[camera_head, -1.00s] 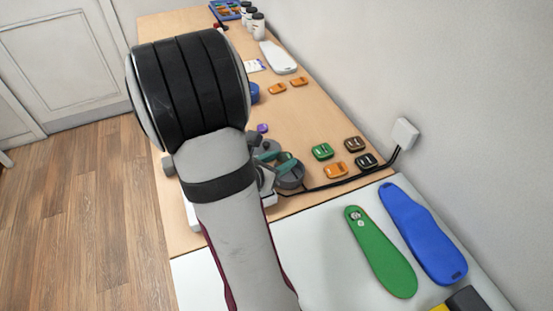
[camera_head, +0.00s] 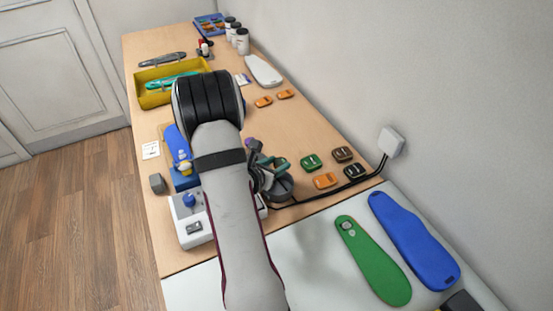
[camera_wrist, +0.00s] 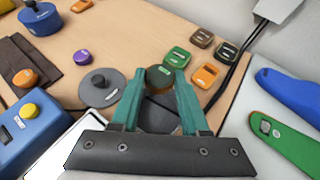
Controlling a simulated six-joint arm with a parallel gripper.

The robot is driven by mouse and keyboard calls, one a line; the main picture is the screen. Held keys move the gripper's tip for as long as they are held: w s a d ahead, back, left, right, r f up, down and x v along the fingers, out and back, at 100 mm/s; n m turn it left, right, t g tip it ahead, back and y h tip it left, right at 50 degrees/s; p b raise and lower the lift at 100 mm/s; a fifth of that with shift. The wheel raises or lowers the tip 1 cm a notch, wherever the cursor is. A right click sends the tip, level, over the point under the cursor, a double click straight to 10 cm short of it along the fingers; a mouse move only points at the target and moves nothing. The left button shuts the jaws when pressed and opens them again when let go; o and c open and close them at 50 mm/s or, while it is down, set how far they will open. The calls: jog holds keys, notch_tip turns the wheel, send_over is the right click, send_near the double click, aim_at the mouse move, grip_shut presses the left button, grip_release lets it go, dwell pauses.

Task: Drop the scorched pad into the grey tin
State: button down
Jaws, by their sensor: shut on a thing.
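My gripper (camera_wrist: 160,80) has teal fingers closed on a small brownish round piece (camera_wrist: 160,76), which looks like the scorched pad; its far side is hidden. In the head view my gripper (camera_head: 268,165) is partly hidden by my arm. The grey tin (camera_head: 283,189) is a round dark grey container beside the orange pad. In the wrist view a dark grey shape (camera_wrist: 158,116) shows between the fingers, below the held piece; I cannot tell whether the piece is inside the rim or above it. A round grey lid with a knob (camera_wrist: 100,90) lies left of the fingers.
Green (camera_head: 311,162), orange (camera_head: 325,181), brown (camera_head: 342,154) and dark (camera_head: 355,170) pads lie to the right, near a black cable (camera_head: 320,190). Green (camera_head: 375,262) and blue (camera_head: 415,240) insoles lie on the white surface in front. A yellow tray (camera_head: 145,98) stands farther back.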

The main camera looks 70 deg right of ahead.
jog(key=shift+c, duration=1.6)
grip_release()
jog(key=v, duration=1.5)
jog(key=shift+a+r, duration=0.2)
jog(key=shift+a, duration=0.15)
